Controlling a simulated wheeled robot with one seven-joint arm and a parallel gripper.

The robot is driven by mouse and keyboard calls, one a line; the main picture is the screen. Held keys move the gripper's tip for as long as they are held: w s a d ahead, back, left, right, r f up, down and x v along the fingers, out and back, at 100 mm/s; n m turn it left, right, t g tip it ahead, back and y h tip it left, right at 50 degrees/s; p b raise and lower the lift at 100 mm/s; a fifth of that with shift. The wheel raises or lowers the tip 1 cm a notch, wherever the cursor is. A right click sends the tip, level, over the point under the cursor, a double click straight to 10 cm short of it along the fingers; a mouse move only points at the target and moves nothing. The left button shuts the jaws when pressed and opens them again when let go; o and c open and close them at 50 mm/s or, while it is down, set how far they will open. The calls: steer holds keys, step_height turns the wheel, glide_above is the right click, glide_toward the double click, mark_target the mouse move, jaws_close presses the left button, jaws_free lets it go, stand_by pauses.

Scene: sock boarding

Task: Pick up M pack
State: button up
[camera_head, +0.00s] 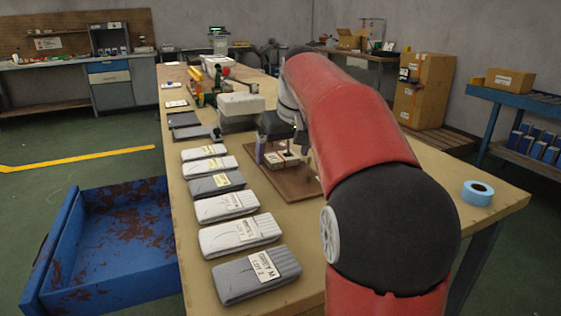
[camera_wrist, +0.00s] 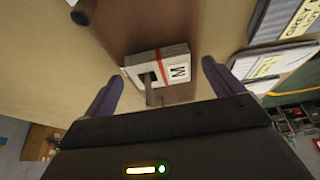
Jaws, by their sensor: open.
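The M pack (camera_wrist: 177,60) is a small white pack with a red band and a black "M" label. In the head view my gripper (camera_head: 273,151) is over the brown board (camera_head: 297,187), by small light packs (camera_head: 286,158) partly hidden by my arm.
Several grey and white labelled sock packs (camera_head: 240,234) lie in a row along the table's left edge. A blue bin (camera_head: 110,275) stands on the floor at left. A blue tape roll (camera_head: 477,193) sits at the right corner. A light box (camera_head: 241,103) stands behind my gripper.

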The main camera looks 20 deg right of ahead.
steer(key=shift+w+f, duration=0.1)
steer(key=shift+f, duration=0.2)
steer(key=c, duration=1.1)
steer(key=shift+r, duration=0.1)
